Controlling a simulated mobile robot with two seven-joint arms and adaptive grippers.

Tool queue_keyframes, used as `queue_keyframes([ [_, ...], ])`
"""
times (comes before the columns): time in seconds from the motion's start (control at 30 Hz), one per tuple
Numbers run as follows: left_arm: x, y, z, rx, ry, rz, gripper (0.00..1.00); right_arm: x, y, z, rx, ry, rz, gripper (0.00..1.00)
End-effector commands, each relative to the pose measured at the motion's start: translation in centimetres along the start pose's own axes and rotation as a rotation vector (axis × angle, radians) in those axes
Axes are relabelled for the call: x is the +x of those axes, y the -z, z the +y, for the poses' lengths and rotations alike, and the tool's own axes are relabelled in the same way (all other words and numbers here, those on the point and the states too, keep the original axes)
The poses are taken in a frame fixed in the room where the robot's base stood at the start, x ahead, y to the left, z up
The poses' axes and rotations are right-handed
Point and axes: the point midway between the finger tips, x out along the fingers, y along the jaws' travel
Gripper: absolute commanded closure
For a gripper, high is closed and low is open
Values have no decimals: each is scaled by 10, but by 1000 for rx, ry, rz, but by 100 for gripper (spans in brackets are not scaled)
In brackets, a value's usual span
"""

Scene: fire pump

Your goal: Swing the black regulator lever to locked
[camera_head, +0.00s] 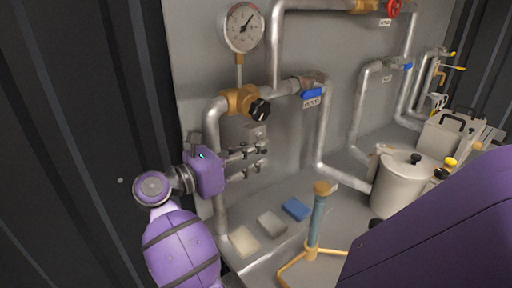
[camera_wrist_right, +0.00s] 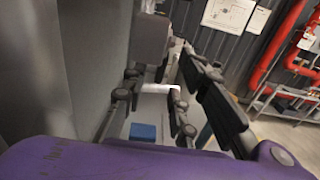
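A black lever or knob (camera_head: 260,110) sits on the front of a brass regulator body (camera_head: 238,101), under a round pressure gauge (camera_head: 244,27) in the head view. My right gripper (camera_head: 263,160) is below the regulator, in front of the grey panel, pointing right. Its fingers are apart, with nothing visible held between them, and it appears clear of the black lever. In the right wrist view the open fingers (camera_wrist_right: 153,108) show with a gap between them. I cannot pick out the lever there with certainty. My left gripper is not in view.
Silver pipes (camera_head: 213,140) and a blue-handled valve (camera_head: 312,93) flank the regulator. Sponge-like blocks, one blue (camera_head: 296,208), lie on the grey surface below. A teal post on a yellow stand (camera_head: 317,225) and a white pot (camera_head: 405,182) stand to the right.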

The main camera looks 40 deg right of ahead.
Motion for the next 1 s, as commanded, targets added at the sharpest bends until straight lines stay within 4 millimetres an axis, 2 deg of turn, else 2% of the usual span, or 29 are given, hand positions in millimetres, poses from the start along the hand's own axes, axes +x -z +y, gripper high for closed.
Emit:
queue_keyframes([
  [0.13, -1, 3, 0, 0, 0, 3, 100, 10, -1, 0, 0, 0, 0, 73],
  [0.4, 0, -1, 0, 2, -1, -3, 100, 12, 1, 0, -1, 0, 0, 73],
  [0.6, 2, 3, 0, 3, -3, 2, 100, 12, 1, 0, -1, -1, 0, 100],
  [0.87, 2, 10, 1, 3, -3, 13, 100, 10, -1, 0, 2, 0, 20, 100],
  [1.0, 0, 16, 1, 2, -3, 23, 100, 5, -5, 0, 7, -1, 140, 100],
])
